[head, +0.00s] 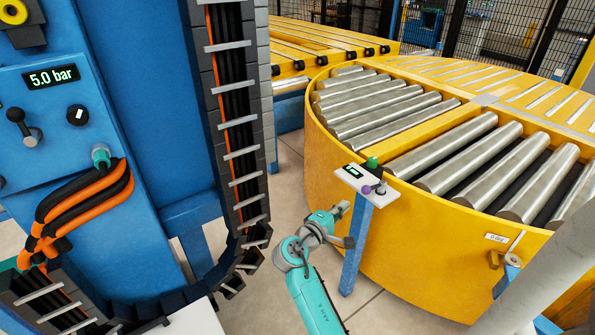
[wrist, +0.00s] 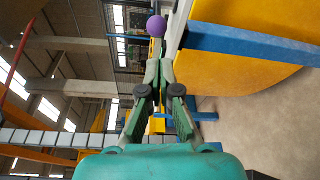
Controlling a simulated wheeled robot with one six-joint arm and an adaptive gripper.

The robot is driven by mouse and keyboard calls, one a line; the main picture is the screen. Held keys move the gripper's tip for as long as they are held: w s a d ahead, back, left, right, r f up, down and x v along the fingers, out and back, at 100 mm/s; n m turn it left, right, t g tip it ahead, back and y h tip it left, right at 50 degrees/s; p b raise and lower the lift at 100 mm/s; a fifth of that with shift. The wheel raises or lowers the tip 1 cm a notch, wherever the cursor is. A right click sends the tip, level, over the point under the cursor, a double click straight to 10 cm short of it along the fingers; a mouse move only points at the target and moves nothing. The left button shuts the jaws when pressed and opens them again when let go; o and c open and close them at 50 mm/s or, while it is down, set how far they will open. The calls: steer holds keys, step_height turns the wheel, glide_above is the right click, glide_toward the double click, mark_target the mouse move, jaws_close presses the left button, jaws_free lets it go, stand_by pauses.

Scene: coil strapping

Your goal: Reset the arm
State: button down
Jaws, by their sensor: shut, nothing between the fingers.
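My teal arm reaches up from the bottom of the head view. My gripper (head: 345,208) is at its end, just left of the blue post of a small control stand (head: 357,250). In the wrist view my gripper (wrist: 160,62) has its green fingers shut, with nothing between them. A purple knob (wrist: 156,25) shows just beyond the fingertips there, apparently apart from them. In the head view the purple knob (head: 366,189) sits on the stand's white top plate, beside a green button (head: 372,162) and a small display.
A round yellow conveyor (head: 350,190) with steel rollers fills the right side, close behind the stand. A blue machine (head: 150,100) reading 5.0 bar, with orange hoses (head: 85,205) and a dark cable chain (head: 235,110), stands at left. Some floor is open between them.

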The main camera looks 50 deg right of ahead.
steer(key=s+a+f+n+t+y, duration=0.2)
steer(key=a+f+n+t+y, duration=0.15)
steer(key=a+f+t, duration=0.55)
steer(key=s+a+f+t+y, duration=0.1)
steer(key=s+a+f+y, duration=0.25)
steer(key=a, duration=0.35)
steer(key=s+a+f+t+y, duration=0.1)
steer(key=s+a+f+y, duration=0.1)
steer(key=s+a, duration=0.3)
steer(key=s+a+f+t+y, duration=0.1)
steer(key=s+a+f+y, duration=0.2)
steer(key=a, duration=0.5)
steer(key=s+a+r+m+t+y, duration=0.1)
steer(key=s+a+r+m+y, duration=0.1)
steer(key=s+a+r, duration=0.2)
steer(key=s+a+r+m+t+y, duration=0.1)
steer(key=s+a+r+m+y, duration=0.2)
steer(key=s+r, duration=0.6)
steer(key=shift+s+a+r+m+t, duration=0.35)
steer(key=shift+s+a+r+t, duration=0.05)
steer(key=shift+s+a, duration=0.8)
